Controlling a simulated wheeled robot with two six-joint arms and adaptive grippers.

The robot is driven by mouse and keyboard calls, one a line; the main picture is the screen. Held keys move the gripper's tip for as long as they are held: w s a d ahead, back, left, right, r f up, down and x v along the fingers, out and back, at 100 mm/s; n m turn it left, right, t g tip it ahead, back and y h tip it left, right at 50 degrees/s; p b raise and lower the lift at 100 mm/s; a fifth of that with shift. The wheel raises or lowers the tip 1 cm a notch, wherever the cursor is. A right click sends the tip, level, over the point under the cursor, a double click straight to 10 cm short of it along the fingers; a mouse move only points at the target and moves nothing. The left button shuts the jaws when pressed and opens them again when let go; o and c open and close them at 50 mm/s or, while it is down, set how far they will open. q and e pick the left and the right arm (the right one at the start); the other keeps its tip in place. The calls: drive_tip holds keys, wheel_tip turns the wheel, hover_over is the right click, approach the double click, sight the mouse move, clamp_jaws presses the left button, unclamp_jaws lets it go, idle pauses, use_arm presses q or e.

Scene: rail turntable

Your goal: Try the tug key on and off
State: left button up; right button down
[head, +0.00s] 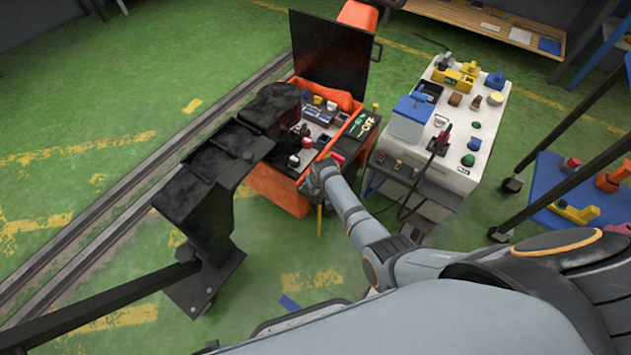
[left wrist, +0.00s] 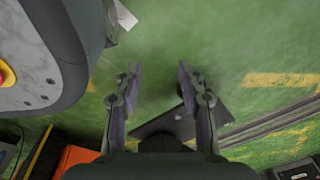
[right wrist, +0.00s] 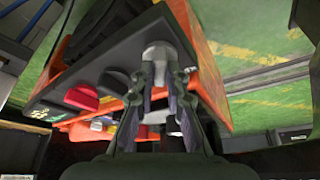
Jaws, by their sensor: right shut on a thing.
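The orange tug (head: 275,190) stands beside the rails with its black lid raised. Its dark control panel (right wrist: 110,55) fills the upper left of the right wrist view. My right gripper (right wrist: 162,75) is at this panel, its fingertips closed around a grey, round-ended piece (right wrist: 158,52) that I take for the tug key. How far the key sits in its switch is hidden by the fingers. In the head view the right gripper (head: 320,172) is at the tug's near corner. My left gripper (left wrist: 160,70) is open and empty above the green floor.
A red button (right wrist: 80,97) sits close to the right gripper. A white equipment cart (head: 460,170) stands right of the tug. A blue-topped cart (head: 560,190) is further right. A black post-like structure (head: 195,195) stands left of the tug. Open green floor lies beyond the rails.

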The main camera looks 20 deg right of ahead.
drive_tip(key=shift+r+m, duration=0.1)
drive_tip(key=shift+m, duration=0.4)
drive_tip(key=shift+a+m+h, duration=0.1)
drive_tip(key=shift+m+h, duration=0.4)
drive_tip(key=shift+m, duration=0.4)
drive_tip(key=m, duration=0.1)
drive_tip(key=m+h, duration=0.1)
drive_tip(key=shift+w+f+m+b, duration=0.1)
drive_tip(key=shift+f+m+b, duration=0.1)
drive_tip(key=shift+m+b, duration=0.15)
drive_tip(key=m+g+h+b, duration=0.1)
drive_tip(key=m+b, duration=0.1)
drive_tip(key=m, duration=0.2)
drive_tip(key=shift+a, duration=0.1)
drive_tip(key=shift+m+g+h+b, duration=0.3)
drive_tip(key=shift+m+h+b, duration=0.15)
drive_tip(key=shift+m, duration=0.1)
use_arm(q)
drive_tip(key=w+r, duration=0.2)
drive_tip(key=w, duration=0.3)
drive_tip(key=shift+w+d, duration=0.35)
use_arm(e)
drive_tip(key=shift+r+m, duration=0.1)
drive_tip(key=shift+m, duration=0.2)
drive_tip(key=c, duration=1.4)
unclamp_jaws()
drive_tip(key=shift+o, duration=0.2)
